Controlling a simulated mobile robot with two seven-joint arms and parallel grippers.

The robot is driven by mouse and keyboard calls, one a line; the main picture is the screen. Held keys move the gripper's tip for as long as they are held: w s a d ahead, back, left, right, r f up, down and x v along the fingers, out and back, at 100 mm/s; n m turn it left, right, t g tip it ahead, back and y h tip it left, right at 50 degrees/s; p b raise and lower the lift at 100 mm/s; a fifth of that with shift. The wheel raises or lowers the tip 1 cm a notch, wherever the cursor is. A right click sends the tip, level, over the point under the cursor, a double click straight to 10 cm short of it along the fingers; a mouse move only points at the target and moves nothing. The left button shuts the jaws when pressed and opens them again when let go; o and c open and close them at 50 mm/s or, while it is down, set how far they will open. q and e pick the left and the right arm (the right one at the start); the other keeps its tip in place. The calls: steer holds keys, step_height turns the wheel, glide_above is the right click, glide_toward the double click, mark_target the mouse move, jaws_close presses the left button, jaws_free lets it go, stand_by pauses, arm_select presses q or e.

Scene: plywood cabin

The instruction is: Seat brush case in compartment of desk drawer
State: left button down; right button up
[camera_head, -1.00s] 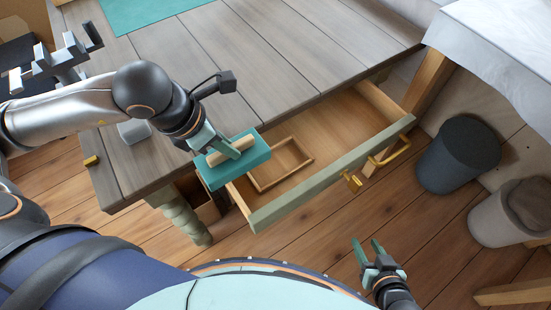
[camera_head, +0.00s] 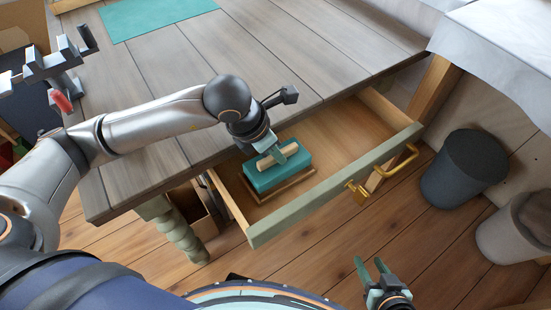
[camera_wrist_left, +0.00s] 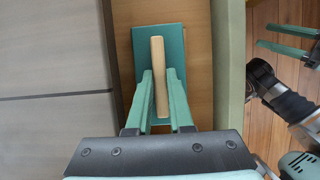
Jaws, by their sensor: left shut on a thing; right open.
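The brush case is a teal box (camera_head: 262,180) with a pale wooden handle on top. It also shows in the left wrist view (camera_wrist_left: 172,45). My left gripper (camera_head: 277,155) is shut on the handle; its fingers lie on both sides of it in the left wrist view (camera_wrist_left: 160,95). The case is over the wooden compartment (camera_head: 300,181) in the open desk drawer (camera_head: 340,122), and hides most of it. I cannot tell whether the case is above the rim or inside it. My right gripper (camera_head: 370,270) is open and empty, in front of the drawer.
The grey desk top (camera_head: 160,75) lies behind the drawer. The drawer front (camera_head: 335,186) has a brass handle (camera_head: 402,160). A dark bin (camera_head: 463,170) and a paler bin (camera_head: 515,225) stand at the right. The drawer's right part is clear.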

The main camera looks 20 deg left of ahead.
arm_select(q)
step_height(320, 180, down, 3)
steer(key=shift+f, duration=0.1)
steer(key=c, duration=0.8)
jaws_free()
steer(key=p+v, duration=0.1)
steer(key=v, duration=1)
steer(key=shift+s+a+r, duration=0.1)
steer(key=shift+s+r, duration=0.05)
steer(key=shift+r, duration=0.45)
